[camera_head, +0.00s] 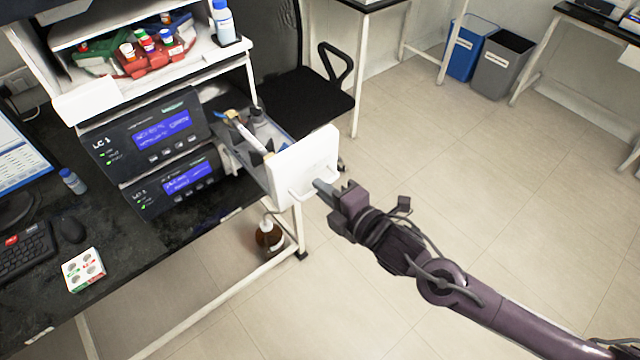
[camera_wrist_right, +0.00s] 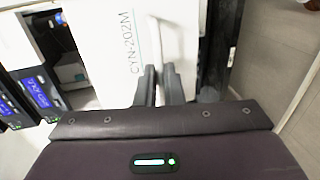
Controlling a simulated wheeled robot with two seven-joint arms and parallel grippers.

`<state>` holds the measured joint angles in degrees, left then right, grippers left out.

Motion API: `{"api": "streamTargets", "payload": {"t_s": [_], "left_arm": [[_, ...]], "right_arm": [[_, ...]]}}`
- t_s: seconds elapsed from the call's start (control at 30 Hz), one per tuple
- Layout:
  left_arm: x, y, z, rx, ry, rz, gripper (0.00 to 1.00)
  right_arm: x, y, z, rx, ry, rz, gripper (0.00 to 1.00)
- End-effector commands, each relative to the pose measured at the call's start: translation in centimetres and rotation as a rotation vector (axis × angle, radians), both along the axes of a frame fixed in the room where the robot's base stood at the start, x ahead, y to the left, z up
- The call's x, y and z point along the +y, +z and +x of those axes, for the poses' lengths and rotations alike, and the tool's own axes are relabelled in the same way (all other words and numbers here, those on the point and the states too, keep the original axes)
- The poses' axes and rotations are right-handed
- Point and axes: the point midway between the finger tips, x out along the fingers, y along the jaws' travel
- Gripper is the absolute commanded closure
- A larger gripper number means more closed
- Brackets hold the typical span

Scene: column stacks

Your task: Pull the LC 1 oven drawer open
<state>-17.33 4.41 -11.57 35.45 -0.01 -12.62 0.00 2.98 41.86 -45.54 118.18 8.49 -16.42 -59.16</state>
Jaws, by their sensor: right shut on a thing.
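The LC 1 unit (camera_head: 150,135) stands on the dark bench with a lit blue display. Its oven drawer (camera_head: 305,165) is pulled out to the right, with a white front panel and a column and fittings visible inside. My right gripper (camera_head: 322,188) is at the panel's outer face, shut on the white drawer handle (camera_head: 296,196). In the right wrist view the fingers (camera_wrist_right: 160,84) close on the lower part of the vertical handle (camera_wrist_right: 160,42), beside the print "CYN-202M". My left gripper is not in view.
A black chair (camera_head: 300,100) stands behind the drawer. A brown bottle (camera_head: 268,236) is below it. Open tiled floor (camera_head: 480,190) lies to the right.

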Motion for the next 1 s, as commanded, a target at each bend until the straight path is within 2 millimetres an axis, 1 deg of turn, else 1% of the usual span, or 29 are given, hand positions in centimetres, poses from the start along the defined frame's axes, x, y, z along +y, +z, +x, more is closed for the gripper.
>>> {"api": "streamTargets", "payload": {"t_s": [0.2,0.6,0.63,0.77,0.8,1.0], "left_arm": [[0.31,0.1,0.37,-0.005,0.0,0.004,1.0],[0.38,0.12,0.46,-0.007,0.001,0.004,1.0],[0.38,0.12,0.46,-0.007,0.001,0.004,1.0],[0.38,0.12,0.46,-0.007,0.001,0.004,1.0],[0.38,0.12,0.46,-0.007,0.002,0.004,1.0],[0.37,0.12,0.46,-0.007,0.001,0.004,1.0]], "right_arm": [[-0.36,-0.11,-0.63,0.002,0.003,-0.002,1.0],[-0.39,-0.07,-0.67,0.001,0.002,0.0,1.0],[-0.39,-0.07,-0.67,0.001,0.002,0.0,0.9],[-0.4,-0.04,-0.65,0.001,0.002,0.0,0.73],[-0.4,-0.04,-0.64,0.0,0.001,0.0,0.71],[-0.42,-0.01,-0.63,0.0,0.001,0.0,0.71]]}}
